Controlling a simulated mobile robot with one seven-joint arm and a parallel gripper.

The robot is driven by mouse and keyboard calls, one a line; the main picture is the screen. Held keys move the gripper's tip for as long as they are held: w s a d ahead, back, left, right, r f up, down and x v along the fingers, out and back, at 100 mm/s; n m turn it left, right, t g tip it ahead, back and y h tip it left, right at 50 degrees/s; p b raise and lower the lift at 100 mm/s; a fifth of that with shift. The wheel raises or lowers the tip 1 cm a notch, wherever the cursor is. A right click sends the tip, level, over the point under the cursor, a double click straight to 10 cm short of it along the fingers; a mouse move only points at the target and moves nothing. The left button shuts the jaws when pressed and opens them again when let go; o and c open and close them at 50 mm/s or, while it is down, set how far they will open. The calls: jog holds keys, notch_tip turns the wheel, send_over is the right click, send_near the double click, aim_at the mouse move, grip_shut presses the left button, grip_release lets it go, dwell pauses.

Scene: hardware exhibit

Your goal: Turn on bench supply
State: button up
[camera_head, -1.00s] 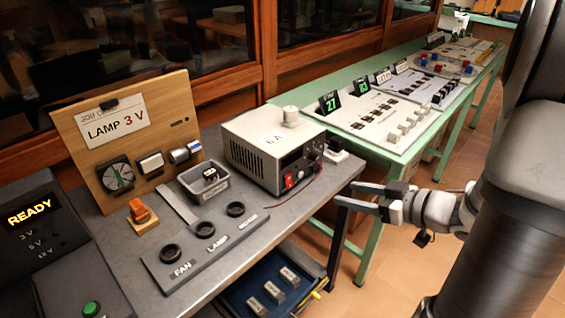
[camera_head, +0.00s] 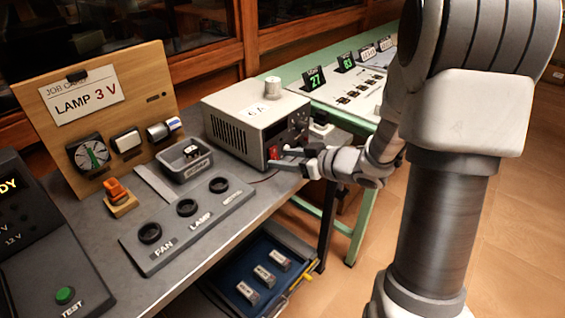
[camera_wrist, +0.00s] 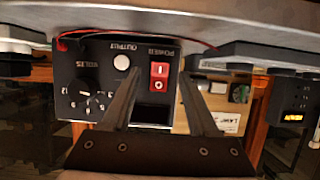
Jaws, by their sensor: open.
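The bench supply (camera_head: 228,128) is a grey box marked 6 A, standing on the grey table with a knob-like white cylinder (camera_head: 272,87) on top. Its red power switch (camera_head: 273,152) shows low on the dark front. In the wrist view, which is upside down, the front panel has the red rocker switch (camera_wrist: 160,76) under POWER, a white OUTPUT button (camera_wrist: 122,62) and a VOLTS dial (camera_wrist: 88,97). My gripper (camera_head: 281,158) is open in front of the panel. In the wrist view its fingers (camera_wrist: 161,79) stand either side of the switch; contact cannot be told.
A wooden board (camera_head: 140,95) reads LAMP 3 V. A grey bin (camera_head: 190,162) and a strip of FAN and LAMP sockets (camera_head: 190,230) lie left of the supply. A blue drawer (camera_head: 235,265) is open below the table.

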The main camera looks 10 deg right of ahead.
jog(key=shift+w+a+f, duration=0.2)
jog(key=shift+w+a, duration=0.1)
jog(key=shift+w, duration=0.1)
grip_shut()
